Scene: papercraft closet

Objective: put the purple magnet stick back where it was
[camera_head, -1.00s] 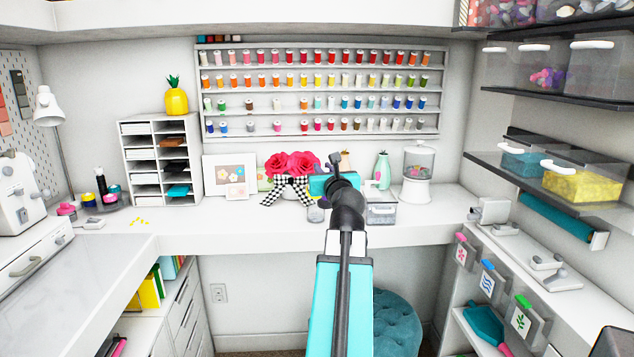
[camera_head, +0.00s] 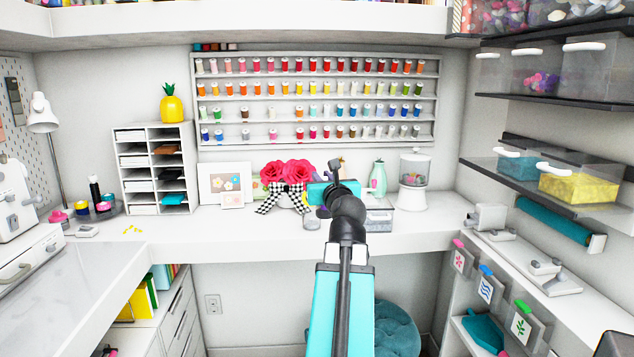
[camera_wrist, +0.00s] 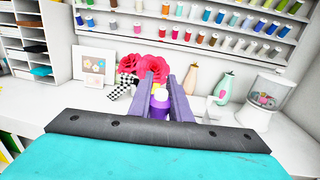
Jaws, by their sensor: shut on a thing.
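My gripper (camera_wrist: 165,96) is in the lower middle of the wrist view, with its two long fingers pointing away over the desk. It is shut on the purple magnet stick (camera_wrist: 158,109), a short purple piece with a pale rounded top that shows between the fingers. In the head view my gripper (camera_head: 335,188) is above the back of the white desk, in front of the flower arrangement. The stick cannot be clearly made out there.
The desk (camera_head: 260,232) has pink flowers (camera_head: 289,170) with a checkered bow, picture frames (camera_head: 223,185), a clear box (camera_head: 379,221), a green vase (camera_head: 378,180) and a white dispenser (camera_head: 413,183). A thread rack (camera_head: 318,97) hangs behind. Shelves with bins stand right.

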